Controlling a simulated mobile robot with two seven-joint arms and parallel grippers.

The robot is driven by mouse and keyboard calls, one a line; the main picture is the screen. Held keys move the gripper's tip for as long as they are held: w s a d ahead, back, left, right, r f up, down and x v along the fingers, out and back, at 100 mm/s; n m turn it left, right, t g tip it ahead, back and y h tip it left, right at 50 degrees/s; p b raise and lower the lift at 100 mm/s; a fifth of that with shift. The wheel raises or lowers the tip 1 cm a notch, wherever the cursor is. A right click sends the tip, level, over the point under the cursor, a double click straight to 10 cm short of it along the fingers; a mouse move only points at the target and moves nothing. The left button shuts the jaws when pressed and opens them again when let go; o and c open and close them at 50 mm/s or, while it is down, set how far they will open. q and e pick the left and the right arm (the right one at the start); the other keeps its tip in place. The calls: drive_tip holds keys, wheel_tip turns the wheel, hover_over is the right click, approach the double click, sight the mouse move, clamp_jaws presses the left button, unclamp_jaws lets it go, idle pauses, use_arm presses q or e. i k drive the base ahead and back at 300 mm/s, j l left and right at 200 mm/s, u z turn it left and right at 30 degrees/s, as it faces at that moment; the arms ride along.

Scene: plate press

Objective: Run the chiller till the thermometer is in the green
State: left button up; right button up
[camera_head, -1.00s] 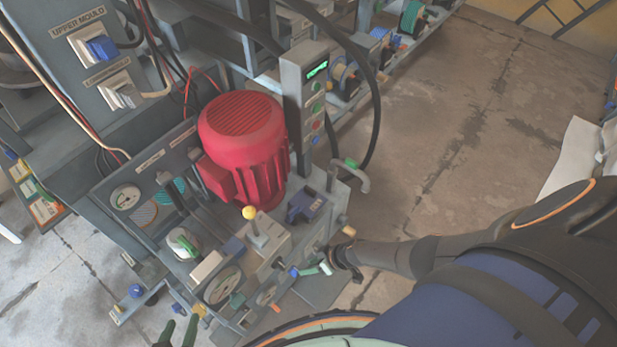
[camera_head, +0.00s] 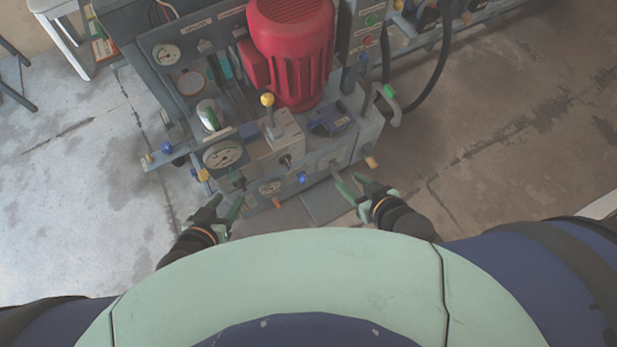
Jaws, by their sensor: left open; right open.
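The machine has several dial gauges: one at the back left (camera_head: 166,53), a larger one (camera_head: 222,154) at the front left and a small one (camera_head: 268,187) on the front face. I cannot tell which is the thermometer, and the needle readings are too small to make out. No label marks a chiller that I can read. My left gripper (camera_head: 226,204) is open and empty, just in front of the machine's front left. My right gripper (camera_head: 350,184) is open and empty, in front of its front right side.
A red motor (camera_head: 290,50) stands on the machine, with a yellow-knobbed lever (camera_head: 268,100) before it. A post with green and red buttons (camera_head: 368,30) rises to its right. A pale curved handle (camera_head: 388,103) sticks out at the right.

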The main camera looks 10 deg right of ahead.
sight(302, 176)
drive_tip(key=u, duration=1.05)
drive_tip(key=k+l+u, duration=0.45)
drive_tip(key=u, duration=0.2)
drive_tip(key=k+l, duration=0.25)
